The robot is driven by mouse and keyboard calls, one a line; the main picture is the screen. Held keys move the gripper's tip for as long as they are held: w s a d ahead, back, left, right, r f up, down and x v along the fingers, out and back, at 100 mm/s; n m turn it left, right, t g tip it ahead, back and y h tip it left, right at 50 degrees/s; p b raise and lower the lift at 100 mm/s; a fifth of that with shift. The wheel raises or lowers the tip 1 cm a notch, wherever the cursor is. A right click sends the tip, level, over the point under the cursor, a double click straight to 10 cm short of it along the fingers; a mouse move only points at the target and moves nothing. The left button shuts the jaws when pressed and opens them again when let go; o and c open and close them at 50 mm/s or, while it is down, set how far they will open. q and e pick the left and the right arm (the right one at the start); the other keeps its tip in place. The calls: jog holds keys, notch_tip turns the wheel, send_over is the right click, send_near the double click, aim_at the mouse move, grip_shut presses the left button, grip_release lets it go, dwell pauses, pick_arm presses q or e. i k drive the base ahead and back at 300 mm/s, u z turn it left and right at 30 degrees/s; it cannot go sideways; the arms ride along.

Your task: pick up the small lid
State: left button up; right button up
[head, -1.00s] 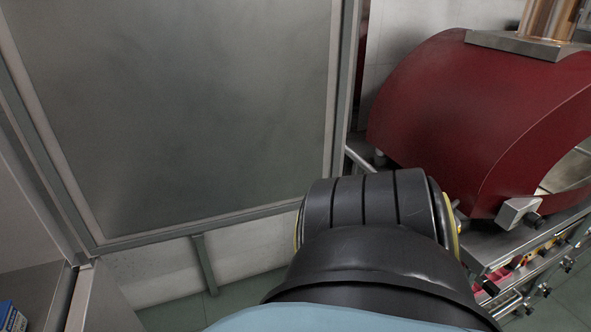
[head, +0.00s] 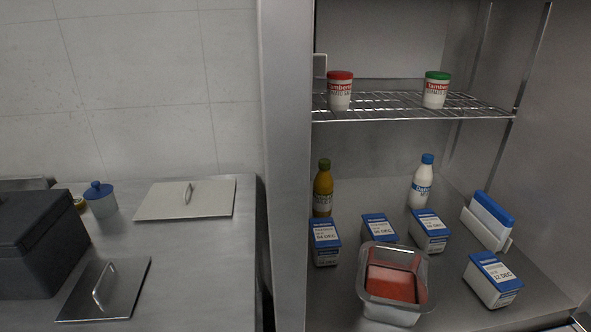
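Two flat metal lids with bar handles lie on the steel counter. The nearer lid (head: 128,283) is dark, looks the narrower of the two, and lies at the front left beside a dark box. The farther lid (head: 215,200) is paler and wider and lies toward the wall. From this view the nearer one looks like the small lid, but I cannot be certain. Neither of my grippers is in view.
The counter (head: 225,270) is bare right of the nearer lid. The dark box (head: 35,255) and a blue-topped jar (head: 101,203) stand left. An open cabinet at right holds bottles, cartons, a metal pan (head: 425,290) and a wire shelf (head: 400,105) with two tubs.

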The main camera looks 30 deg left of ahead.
aim_at(109, 289)
jog(key=u, duration=2.25)
